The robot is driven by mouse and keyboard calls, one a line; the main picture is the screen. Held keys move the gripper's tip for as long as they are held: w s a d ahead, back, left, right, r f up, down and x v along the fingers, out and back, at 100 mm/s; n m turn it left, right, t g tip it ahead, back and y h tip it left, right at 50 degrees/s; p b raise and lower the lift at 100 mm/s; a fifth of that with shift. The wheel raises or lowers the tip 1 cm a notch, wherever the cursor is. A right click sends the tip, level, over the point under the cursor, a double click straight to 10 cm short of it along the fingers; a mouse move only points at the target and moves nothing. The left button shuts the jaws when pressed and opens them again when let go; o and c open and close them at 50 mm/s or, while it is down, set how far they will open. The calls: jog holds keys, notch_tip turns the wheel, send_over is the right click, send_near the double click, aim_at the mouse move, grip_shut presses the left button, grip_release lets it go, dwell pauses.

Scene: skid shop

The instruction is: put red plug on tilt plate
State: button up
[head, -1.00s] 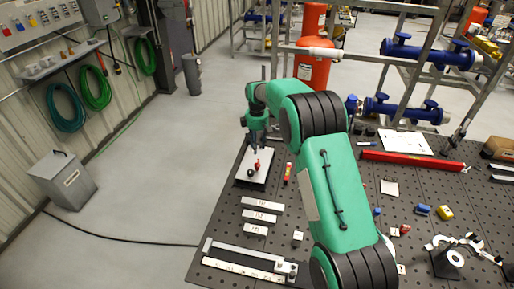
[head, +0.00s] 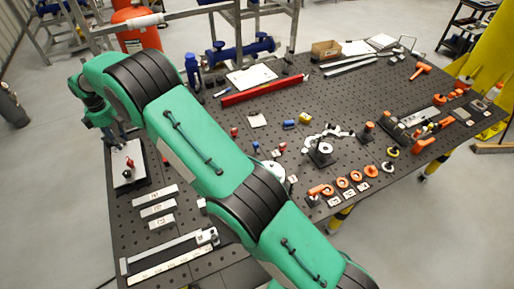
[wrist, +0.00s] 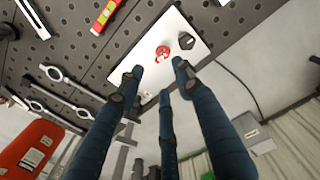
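The tilt plate (head: 122,179) is a white plate at the far left corner of the table; in the wrist view its white face (wrist: 190,20) lies beneath my fingers. A small red plug (head: 130,163) is on the plate, and it also shows in the wrist view (wrist: 162,53), apart from the fingers. A dark knob-like piece (wrist: 186,35) sits beside it. My gripper (wrist: 160,75) has its blue fingers spread, with nothing between them, over the plate's edge. In the head view my gripper (head: 117,143) is small and partly hidden by my arm.
Labelled grey bars (head: 157,209) lie in front of the plate. A red level (head: 262,90) lies farther back. Blue (head: 289,124) and yellow (head: 305,118) pieces lie mid-table, with orange hooks (head: 342,183) to the right. A red cylinder (head: 137,35) stands behind the table.

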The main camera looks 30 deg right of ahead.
jog(key=s+d+r+m+t, duration=0.1)
jog(key=s+d+r+m, duration=0.15)
jog(key=d+r, duration=0.6)
jog(key=s+d+r+m, duration=0.2)
jog(key=s+d+r, duration=0.3)
jog(key=r, duration=0.7)
jog(key=s+d+r+m+t, duration=0.2)
jog(key=s+d+r+m, duration=0.2)
jog(key=s+d+r, duration=0.85)
jog(key=s+d+r+m+t, duration=0.1)
jog(key=s+d+r+m, duration=0.1)
jog(key=s+d, duration=0.45)
jog(key=s+d+r+m, duration=0.2)
jog(key=s+d, duration=0.1)
jog(key=s, duration=0.7)
jog(key=s+d+f+m, duration=0.2)
jog(key=s+d+f, duration=0.1)
jog(key=s, duration=0.6)
jog(key=s+d+f+m+t, duration=0.1)
jog(key=s+d+f+m, duration=0.2)
jog(key=s, duration=0.6)
jog(key=shift+s+d, duration=0.15)
jog(key=shift+s, duration=0.25)
notch_tip(320, 180, down, 15)
jog(key=b, duration=1.5)
